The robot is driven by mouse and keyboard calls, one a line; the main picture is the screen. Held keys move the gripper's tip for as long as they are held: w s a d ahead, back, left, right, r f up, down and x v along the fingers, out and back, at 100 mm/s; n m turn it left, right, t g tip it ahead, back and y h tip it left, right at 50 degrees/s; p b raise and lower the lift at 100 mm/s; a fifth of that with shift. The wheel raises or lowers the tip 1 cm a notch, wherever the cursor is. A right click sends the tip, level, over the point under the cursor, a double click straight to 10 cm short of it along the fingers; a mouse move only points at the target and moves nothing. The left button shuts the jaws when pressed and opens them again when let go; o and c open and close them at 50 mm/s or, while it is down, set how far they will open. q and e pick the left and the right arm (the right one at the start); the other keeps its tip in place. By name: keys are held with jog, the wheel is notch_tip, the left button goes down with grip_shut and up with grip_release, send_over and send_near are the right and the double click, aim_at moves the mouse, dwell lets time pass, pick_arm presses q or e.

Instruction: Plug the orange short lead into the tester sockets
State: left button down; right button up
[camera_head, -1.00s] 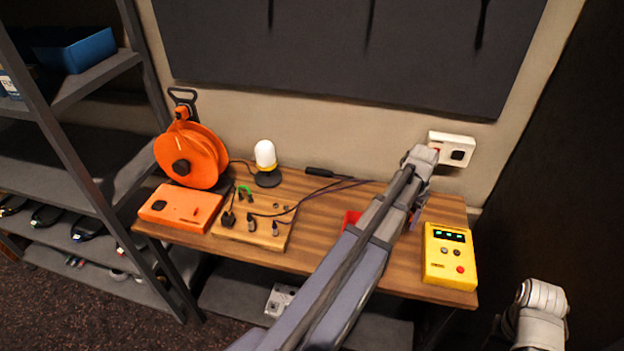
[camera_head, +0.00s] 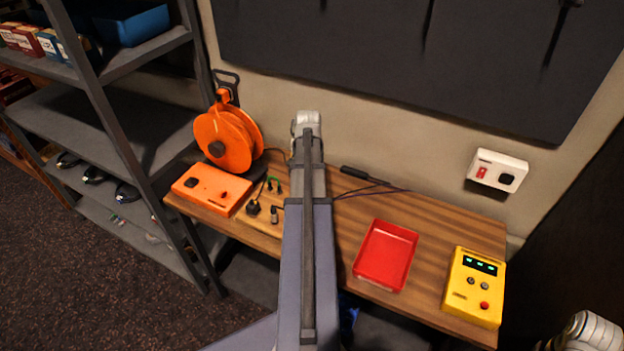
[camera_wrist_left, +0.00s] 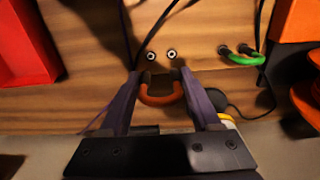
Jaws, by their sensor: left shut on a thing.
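In the left wrist view, my left gripper (camera_wrist_left: 160,76) is shut on the orange short lead (camera_wrist_left: 160,98), a small U-shaped loop between the fingertips. Two round metal sockets (camera_wrist_left: 161,54) show just beyond it in the wooden surface; the lead is apart from them in the picture, and its height above them is hard to judge. A green lead (camera_wrist_left: 243,59) sits in other sockets to the right. In the head view, my left arm covers its gripper and part of the wooden socket board (camera_head: 262,226). My right gripper is out of view.
A red tray (camera_head: 386,256) and a yellow meter (camera_head: 474,287) stand on the right of the desk. An orange box (camera_head: 212,189) and a cable reel (camera_head: 228,138) stand on the left. The wood between arm and tray is clear.

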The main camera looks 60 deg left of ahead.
pick_arm(q)
jog(key=shift+s+a+r+p, duration=0.1)
jog(key=shift+s+r+p, duration=0.05)
jog(key=shift+r+p, duration=0.25)
jog(key=shift+d+r+p, duration=0.25)
jog(key=shift+r+p, duration=0.65)
jog(key=shift+p, duration=0.05)
jog(key=w+d+r+p, duration=0.1)
jog(key=w+d, duration=0.8)
jog(key=d, duration=0.7)
jog(key=w+d+r+p, duration=0.2)
jog(key=w+d, duration=0.6)
jog(key=d, duration=0.9)
jog(key=w+d+r+p, duration=0.1)
jog(key=w+d, duration=0.8)
jog(key=d, duration=0.7)
jog(key=b, duration=0.8)
send_over(478, 283)
notch_tip(478, 283, down, 8)
jog(key=shift+r, duration=0.15)
jog(key=shift+f+b, duration=0.5)
jog(key=shift+f, duration=0.1)
jog(key=shift+f, duration=0.1)
jog(key=shift+f+b, duration=0.8)
jog(key=shift+b, duration=0.05)
jog(key=shift+f+b, duration=0.6)
jog(key=shift+b, duration=0.05)
grip_release()
